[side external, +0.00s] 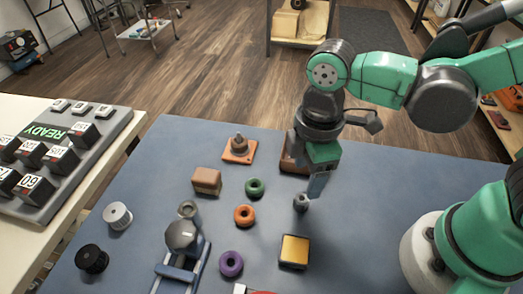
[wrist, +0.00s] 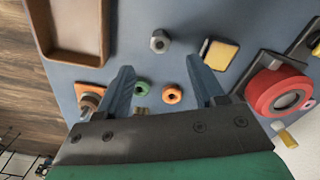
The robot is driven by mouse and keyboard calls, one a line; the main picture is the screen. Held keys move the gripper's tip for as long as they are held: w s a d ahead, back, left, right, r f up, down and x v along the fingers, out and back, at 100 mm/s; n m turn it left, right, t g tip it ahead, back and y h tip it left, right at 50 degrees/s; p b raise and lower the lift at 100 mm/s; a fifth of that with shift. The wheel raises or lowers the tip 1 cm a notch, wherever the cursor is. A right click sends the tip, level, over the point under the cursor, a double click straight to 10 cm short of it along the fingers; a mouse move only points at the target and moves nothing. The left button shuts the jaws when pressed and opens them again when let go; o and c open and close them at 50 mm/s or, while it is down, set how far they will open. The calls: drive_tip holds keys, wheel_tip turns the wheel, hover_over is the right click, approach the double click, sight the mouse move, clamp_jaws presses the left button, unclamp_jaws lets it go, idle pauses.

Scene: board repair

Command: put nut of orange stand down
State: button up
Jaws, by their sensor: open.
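A grey nut (side external: 301,202) stands on the blue mat, just left of and close to my fingertips. It also shows in the wrist view (wrist: 160,41), centred beyond the two fingertips, not between them. My gripper (side external: 316,194) points down over the mat. In the wrist view its fingers (wrist: 160,65) are spread apart with nothing held. The orange stand (side external: 239,150) is at the back left of the mat, an orange square base with a brown-grey part on it. It shows at the left in the wrist view (wrist: 88,100), partly hidden by my gripper.
A green ring (side external: 255,187), an orange ring (side external: 244,215) and a purple ring (side external: 231,263) lie left of my gripper. A brown block (side external: 206,181) and a yellow-topped box (side external: 294,251) are near. A brown tray (wrist: 56,40) lies behind my gripper.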

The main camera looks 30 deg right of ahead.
wheel_tip(320, 180, up, 5)
drive_tip(key=w+d+m+t, duration=0.2)
drive_tip(key=d+m+t, duration=0.1)
drive_tip(key=d+m, duration=0.3)
drive_tip(key=w+d+r+m+t, duration=0.1)
drive_tip(key=w+d+m+t, duration=0.1)
drive_tip(key=d+m+t, duration=0.2)
drive_tip(key=d+m, duration=0.2)
drive_tip(key=m, duration=0.1)
drive_tip(key=shift+w+m, duration=0.25)
drive_tip(key=shift+m, duration=0.15)
